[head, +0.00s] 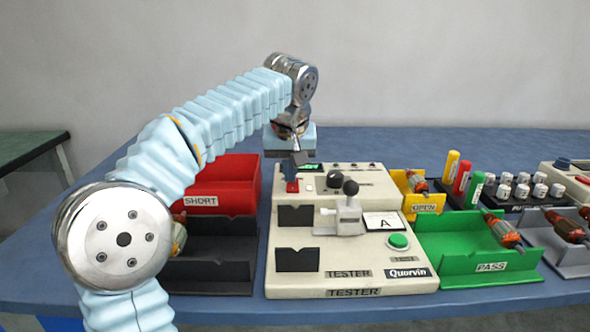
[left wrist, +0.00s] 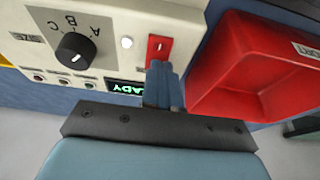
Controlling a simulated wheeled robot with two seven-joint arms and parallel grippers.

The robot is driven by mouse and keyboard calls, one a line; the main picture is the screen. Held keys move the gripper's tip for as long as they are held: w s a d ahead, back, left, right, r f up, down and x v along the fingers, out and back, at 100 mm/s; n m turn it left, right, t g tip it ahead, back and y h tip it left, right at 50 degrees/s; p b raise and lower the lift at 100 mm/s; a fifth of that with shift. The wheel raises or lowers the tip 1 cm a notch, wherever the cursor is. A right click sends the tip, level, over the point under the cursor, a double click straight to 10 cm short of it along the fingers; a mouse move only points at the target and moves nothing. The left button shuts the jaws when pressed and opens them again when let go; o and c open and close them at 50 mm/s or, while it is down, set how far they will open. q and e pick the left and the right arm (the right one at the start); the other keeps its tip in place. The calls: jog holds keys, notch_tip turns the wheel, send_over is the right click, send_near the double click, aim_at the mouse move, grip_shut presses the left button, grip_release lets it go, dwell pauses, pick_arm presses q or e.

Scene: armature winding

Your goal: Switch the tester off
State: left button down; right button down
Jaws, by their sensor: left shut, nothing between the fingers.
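My left gripper (head: 291,160) is shut and empty, pointing down over the switch. In the left wrist view its blue fingertips overlap the switch's edge; I cannot tell whether they touch. My right gripper is not in view.
A red SHORT bin (head: 222,180) stands left of the tester, with a dark tray (head: 215,270) before it. A yellow OPEN bin (head: 424,208) and green PASS tray (head: 465,255) stand right. The table behind the tester is clear.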

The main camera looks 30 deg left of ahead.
pick_arm(q)
jog(key=shift+w+f, duration=0.2)
jog(key=shift+w, duration=0.2)
jog(key=shift+s, duration=0.35)
jog(key=shift+d, duration=0.1)
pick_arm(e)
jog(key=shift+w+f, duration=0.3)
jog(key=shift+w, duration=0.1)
pick_arm(q)
jog(key=shift+s+f, duration=0.1)
jog(key=shift+s+d, duration=0.25)
jog(key=shift+s, duration=0.1)
jog(key=shift+s+d, duration=0.15)
jog(key=shift+s, duration=0.1)
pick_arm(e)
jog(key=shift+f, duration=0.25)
